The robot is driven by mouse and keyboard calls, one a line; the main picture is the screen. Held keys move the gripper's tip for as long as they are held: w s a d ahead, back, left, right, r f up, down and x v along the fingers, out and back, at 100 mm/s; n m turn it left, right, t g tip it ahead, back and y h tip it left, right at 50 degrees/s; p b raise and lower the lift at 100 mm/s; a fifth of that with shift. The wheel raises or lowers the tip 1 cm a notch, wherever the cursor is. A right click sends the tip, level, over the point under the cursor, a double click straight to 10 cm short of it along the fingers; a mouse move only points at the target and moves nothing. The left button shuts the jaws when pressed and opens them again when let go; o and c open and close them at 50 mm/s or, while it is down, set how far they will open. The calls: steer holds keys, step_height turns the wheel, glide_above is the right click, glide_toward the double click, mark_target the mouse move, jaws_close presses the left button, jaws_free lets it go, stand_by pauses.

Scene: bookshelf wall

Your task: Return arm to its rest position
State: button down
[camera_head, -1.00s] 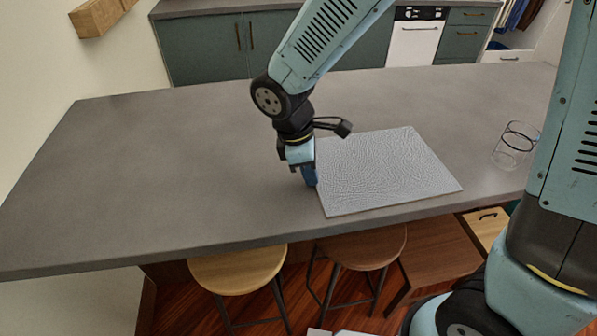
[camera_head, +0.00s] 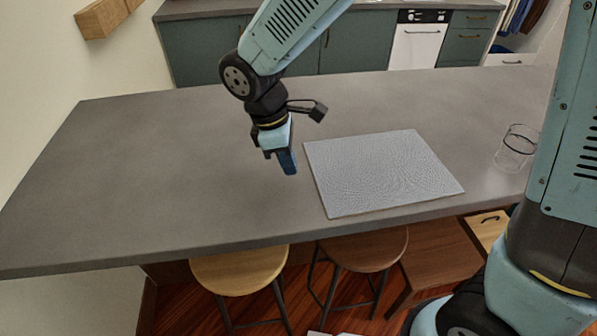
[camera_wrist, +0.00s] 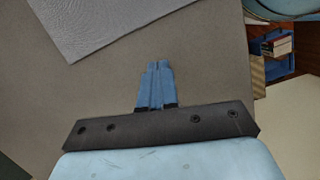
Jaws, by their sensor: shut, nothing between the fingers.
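My gripper (camera_head: 288,162) hangs over the grey counter (camera_head: 150,170), just left of the grey textured mat. Its blue fingers are together with nothing between them, and they point down. In the wrist view the shut fingers (camera_wrist: 157,84) show against the bare counter. My arm reaches in from the top of the head view, bent at the wrist.
The grey mat (camera_head: 380,172) lies flat on the counter, and its corner shows in the wrist view (camera_wrist: 100,22). A clear glass (camera_head: 515,148) stands at the right. Two stools (camera_head: 240,270) (camera_head: 362,248) stand at the front edge. The counter's left side is clear.

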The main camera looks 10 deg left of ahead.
steer(key=v, duration=0.6)
steer(key=w+d+r+m+t+y, duration=0.15)
steer(key=d+r+m, duration=0.25)
steer(key=d, duration=0.5)
steer(key=w+d+r+m+y, duration=0.1)
steer(key=w+d+r+m, duration=0.3)
steer(key=d, duration=0.5)
steer(key=s+d+r+m+t, duration=0.2)
steer(key=s+d+m, duration=0.2)
steer(key=d, duration=0.5)
steer(key=s+d+r+m+t, duration=0.1)
steer(key=s+d+r+m, duration=0.1)
steer(key=s+d+m, duration=0.2)
steer(key=d+m, duration=0.3)
steer(key=d, duration=0.2)
steer(key=shift+r+m+t, duration=0.35)
steer(key=shift+m, duration=0.05)
